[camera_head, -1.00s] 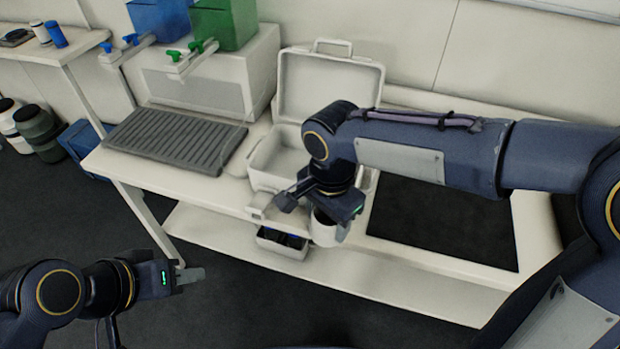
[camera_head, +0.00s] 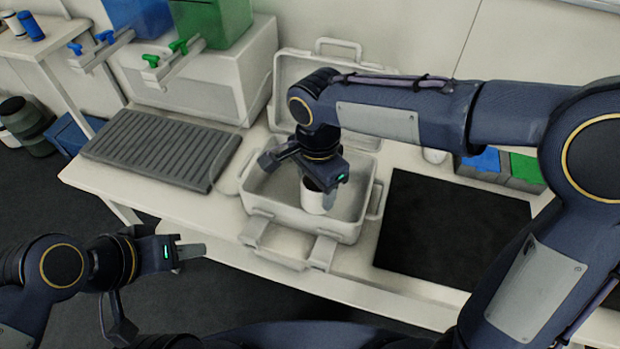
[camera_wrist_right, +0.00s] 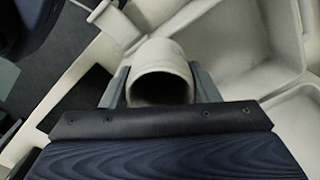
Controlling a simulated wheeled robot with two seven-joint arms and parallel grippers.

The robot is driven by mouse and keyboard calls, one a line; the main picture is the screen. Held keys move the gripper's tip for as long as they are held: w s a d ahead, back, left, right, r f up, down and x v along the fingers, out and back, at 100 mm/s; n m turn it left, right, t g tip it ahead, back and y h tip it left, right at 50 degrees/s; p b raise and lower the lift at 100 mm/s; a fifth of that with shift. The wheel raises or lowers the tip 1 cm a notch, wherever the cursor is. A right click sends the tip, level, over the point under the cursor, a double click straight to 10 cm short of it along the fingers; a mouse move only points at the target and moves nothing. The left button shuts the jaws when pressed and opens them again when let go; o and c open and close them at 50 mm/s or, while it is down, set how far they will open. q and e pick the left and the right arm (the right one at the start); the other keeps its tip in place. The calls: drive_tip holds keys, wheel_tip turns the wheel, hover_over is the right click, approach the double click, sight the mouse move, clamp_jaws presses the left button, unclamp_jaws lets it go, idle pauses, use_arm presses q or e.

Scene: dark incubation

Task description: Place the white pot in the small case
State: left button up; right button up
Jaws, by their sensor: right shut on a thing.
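The white pot (camera_head: 314,197) is a small white cylinder with a dark open top. My right gripper (camera_head: 322,188) is shut on the pot and holds it over the open small case (camera_head: 262,209). In the right wrist view the white pot (camera_wrist_right: 161,68) sits between the two fingers of my right gripper (camera_wrist_right: 161,88). I cannot tell whether the pot touches the case floor. The case is white, with its lid up at the back, partly hidden by my right arm. My left gripper (camera_head: 190,251) is away from the case at the lower left; its finger gap cannot be made out.
A grey ridged tray (camera_head: 155,145) lies left of the case. A black mat (camera_head: 450,240) lies right of it. Blue (camera_head: 485,160) and green (camera_head: 526,167) boxes stand behind the mat. Blue (camera_head: 138,15) and green (camera_head: 210,22) tanks with taps stand at the back left.

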drive_tip(key=w+f, duration=0.2)
drive_tip(key=w, duration=0.1)
drive_tip(key=w+f+p, duration=0.1)
drive_tip(key=w+f, duration=0.2)
drive_tip(key=w+a+f, duration=0.1)
drive_tip(key=w+f, duration=0.1)
drive_tip(key=w, duration=0.1)
drive_tip(key=shift+w+a+f+p, duration=0.1)
drive_tip(key=shift+w+f+p, duration=0.05)
drive_tip(key=shift+f+p, duration=0.25)
wheel_tip(320, 180, down, 3)
drive_tip(key=shift+f, duration=0.1)
drive_tip(key=shift+f, duration=0.2)
drive_tip(key=o, duration=1)
drive_tip(key=shift+r, duration=0.1)
drive_tip(key=shift+o, duration=0.2)
